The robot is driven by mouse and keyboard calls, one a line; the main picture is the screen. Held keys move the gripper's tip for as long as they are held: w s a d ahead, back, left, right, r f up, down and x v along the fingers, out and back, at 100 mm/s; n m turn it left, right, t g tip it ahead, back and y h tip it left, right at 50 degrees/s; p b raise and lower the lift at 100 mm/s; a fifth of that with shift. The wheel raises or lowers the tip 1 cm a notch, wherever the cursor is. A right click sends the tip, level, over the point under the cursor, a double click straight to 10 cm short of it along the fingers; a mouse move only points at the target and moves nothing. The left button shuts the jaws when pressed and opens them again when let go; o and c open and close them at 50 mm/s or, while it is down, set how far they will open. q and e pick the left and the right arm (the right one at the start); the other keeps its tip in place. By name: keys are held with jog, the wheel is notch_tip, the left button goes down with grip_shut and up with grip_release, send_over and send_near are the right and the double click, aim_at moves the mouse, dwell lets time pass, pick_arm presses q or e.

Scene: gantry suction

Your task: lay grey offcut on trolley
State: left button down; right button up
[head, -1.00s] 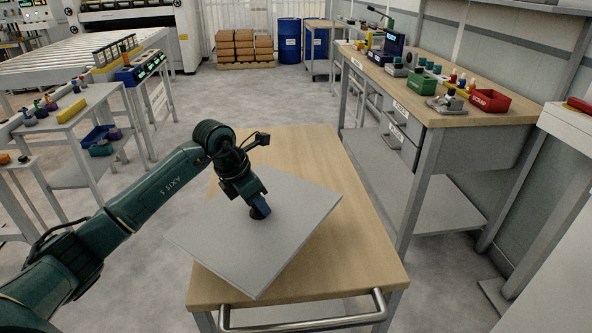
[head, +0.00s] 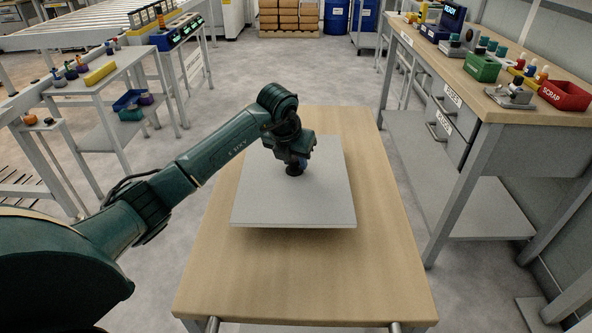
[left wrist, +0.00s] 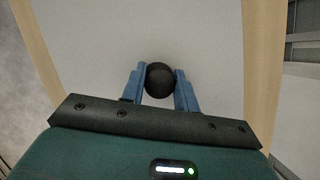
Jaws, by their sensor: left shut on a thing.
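The grey offcut (head: 290,208) is a flat, pale square panel over the wooden top of the trolley (head: 300,280). It lies within the top's side edges, roughly square to them. A dark shadow shows under its near edge; I cannot tell whether it touches the wood. My left gripper (head: 295,168) is above the panel's middle. In the left wrist view, its blue fingers (left wrist: 160,88) are shut on a round dark knob (left wrist: 160,78) that stands on the offcut (left wrist: 95,40). What joins knob to panel is hidden. My right gripper is out of view.
A workbench (head: 470,85) with a red scrap bin (head: 565,95) and a green bin (head: 482,68) stands at the right. A grey side table (head: 100,85) with small items stands at the left. The trolley's near end is bare, with a metal handle below.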

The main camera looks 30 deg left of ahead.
aim_at(293, 165)
pick_arm(q)
jog(key=shift+w+f, duration=0.1)
jog(key=shift+f, duration=1.8)
jog(key=c, duration=1.1)
grip_release()
jog(key=shift+o, duration=0.2)
jog(key=v, duration=1.2)
